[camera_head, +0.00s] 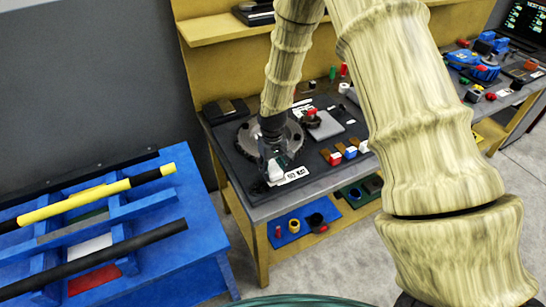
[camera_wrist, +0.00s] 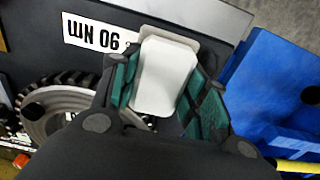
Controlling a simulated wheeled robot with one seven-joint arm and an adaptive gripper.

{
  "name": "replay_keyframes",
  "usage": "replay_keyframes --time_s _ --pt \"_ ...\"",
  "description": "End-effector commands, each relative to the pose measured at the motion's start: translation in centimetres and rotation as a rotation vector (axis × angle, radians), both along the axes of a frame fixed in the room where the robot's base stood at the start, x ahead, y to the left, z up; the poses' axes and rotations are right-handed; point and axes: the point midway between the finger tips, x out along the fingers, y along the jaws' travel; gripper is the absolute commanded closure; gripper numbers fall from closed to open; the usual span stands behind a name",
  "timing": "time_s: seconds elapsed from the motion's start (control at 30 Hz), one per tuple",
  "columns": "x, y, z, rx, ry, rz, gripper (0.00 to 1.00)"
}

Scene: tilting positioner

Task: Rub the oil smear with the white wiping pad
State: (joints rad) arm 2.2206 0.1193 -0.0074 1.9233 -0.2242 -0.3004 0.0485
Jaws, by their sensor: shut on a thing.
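The white wiping pad (camera_wrist: 163,76) is held between the green-lined fingers of my gripper (camera_wrist: 165,92) in the wrist view. In the head view my gripper (camera_head: 274,160) points down at the front left of the workbench, with the white pad (camera_head: 275,173) low between its fingers. The pad is beside a white label, over the dark bench top; whether it touches the surface I cannot tell. I cannot make out the oil smear in either view; the pad and gripper cover part of the surface.
A toothed round metal plate (camera_head: 293,136) lies right beside my gripper. Small coloured blocks (camera_head: 350,152) stand to the right. A blue rack (camera_head: 150,262) with yellow and black bars stands left of the bench.

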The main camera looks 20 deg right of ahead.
Motion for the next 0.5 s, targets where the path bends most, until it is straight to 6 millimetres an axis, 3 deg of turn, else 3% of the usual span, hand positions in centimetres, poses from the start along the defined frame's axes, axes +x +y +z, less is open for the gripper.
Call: replay_keyframes --time_s 0.3,0.5 --pt "0.0 0.1 3.3 0.0 0.0 0.0 0.75" --pt "0.0 0.1 4.1 0.0 0.001 0.0 0.75"
